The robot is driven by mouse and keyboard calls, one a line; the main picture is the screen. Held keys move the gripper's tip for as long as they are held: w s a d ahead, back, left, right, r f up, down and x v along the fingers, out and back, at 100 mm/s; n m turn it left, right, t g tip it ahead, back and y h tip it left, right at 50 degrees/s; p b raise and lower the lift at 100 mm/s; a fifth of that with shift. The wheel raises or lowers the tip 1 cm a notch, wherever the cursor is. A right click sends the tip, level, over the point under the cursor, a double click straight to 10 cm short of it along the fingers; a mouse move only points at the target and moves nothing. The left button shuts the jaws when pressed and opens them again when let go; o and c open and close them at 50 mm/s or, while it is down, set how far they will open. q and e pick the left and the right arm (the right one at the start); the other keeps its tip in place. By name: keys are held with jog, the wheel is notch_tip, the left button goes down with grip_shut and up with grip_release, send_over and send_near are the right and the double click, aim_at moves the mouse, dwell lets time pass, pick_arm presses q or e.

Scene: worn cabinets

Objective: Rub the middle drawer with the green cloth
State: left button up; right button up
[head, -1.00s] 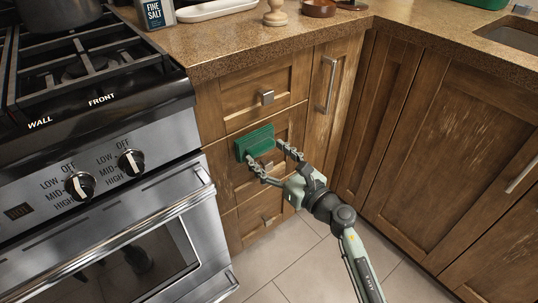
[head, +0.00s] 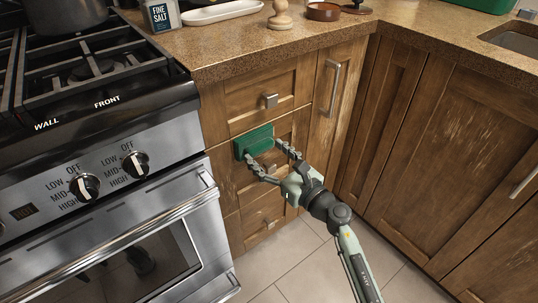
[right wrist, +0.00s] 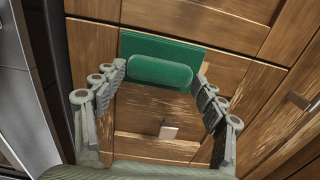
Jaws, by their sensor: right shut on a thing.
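The green cloth (head: 254,141) shows as a flat green pad with a thicker raised part. It lies against the upper part of the worn wooden middle drawer (head: 226,172), below the top drawer. My right gripper (head: 264,150) is shut on the cloth, with one finger at each side of its raised part. The cloth (right wrist: 160,69) also shows between the fingers of my right gripper (right wrist: 158,75) in the right wrist view. The gripper and cloth hide part of the drawer front. My left gripper is not in view.
A stove with knobs and an oven door (head: 150,255) stands close at the left. The granite countertop (head: 240,58) overhangs the drawers and carries a salt tin (head: 161,15) and other items. Cabinet doors (head: 450,150) stand at the right. The tiled floor (head: 290,255) is clear.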

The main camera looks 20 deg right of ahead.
aim_at(273, 146)
jog(key=shift+w+d+b, duration=0.15)
jog(key=shift+w+d, duration=0.15)
jog(key=shift+d, duration=0.45)
jog(key=shift+w+d+b, duration=0.15)
jog(key=shift+w+d, duration=0.1)
jog(key=shift+d, duration=0.45)
jog(key=shift+w+d+b, duration=0.5)
jog(key=shift+w+d, duration=0.3)
jog(key=shift+d, duration=1.3)
jog(key=shift+s+a+p, duration=0.3)
jog(key=shift+s+a, duration=0.1)
jog(key=shift+a, duration=0.8)
jog(key=shift+s+a+p, duration=0.35)
jog(key=shift+s+a, duration=0.1)
jog(key=shift+a, duration=0.8)
jog(key=shift+s+a+p, duration=0.3)
jog(key=shift+s+a, duration=0.1)
jog(key=shift+a, duration=0.8)
jog(key=shift+s, duration=0.1)
